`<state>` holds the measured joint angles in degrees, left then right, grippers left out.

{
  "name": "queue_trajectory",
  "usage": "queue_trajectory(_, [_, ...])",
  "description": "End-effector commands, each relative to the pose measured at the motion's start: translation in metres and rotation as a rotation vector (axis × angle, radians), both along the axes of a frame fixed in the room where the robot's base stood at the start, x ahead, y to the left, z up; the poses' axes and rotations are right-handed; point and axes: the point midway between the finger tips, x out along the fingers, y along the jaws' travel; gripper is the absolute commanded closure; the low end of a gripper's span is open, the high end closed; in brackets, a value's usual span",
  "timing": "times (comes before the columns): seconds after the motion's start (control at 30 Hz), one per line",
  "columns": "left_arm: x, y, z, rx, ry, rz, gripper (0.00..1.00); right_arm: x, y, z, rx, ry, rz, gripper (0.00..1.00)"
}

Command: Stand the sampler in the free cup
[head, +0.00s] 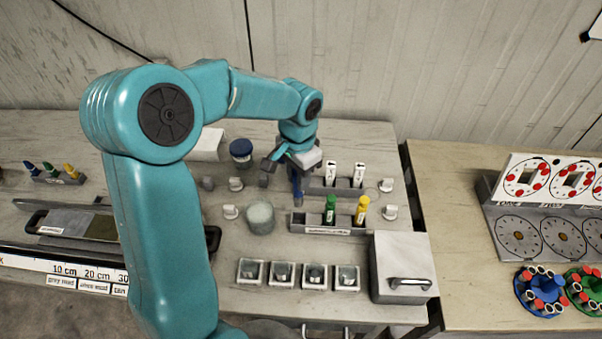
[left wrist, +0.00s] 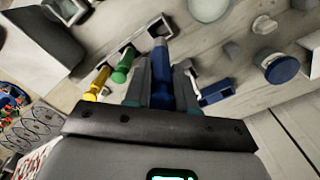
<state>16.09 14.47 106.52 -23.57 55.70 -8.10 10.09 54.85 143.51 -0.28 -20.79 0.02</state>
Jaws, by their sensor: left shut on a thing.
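My left gripper (head: 293,170) is shut on the blue sampler (head: 297,190), which hangs roughly upright below the jaws. In the left wrist view the blue sampler (left wrist: 161,78) sits between the two fingers. A grey rack (head: 328,231) on the bench holds a green sampler (head: 330,209) and a yellow sampler (head: 362,209). The free cup (head: 299,219) is at the rack's left end. In the head view the sampler's lower end is just behind and above this cup; a gap is hard to judge. In the left wrist view its end points towards the cup (left wrist: 157,27). My right gripper is not in view.
A second rack (head: 335,190) with white-topped pieces stands behind. A pale round jar (head: 261,217) is left of the front rack, and a blue-lidded jar (head: 241,150) farther back. Square cups (head: 283,274) and a metal box (head: 402,265) stand in front.

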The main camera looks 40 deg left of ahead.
Motion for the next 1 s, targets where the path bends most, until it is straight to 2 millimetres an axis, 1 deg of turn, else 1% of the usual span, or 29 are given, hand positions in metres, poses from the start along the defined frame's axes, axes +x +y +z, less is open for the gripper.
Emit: queue_trajectory(1.0, [0.004, -0.001, -0.078, 0.0, 0.001, 0.0, 1.0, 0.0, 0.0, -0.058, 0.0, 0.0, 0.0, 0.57])
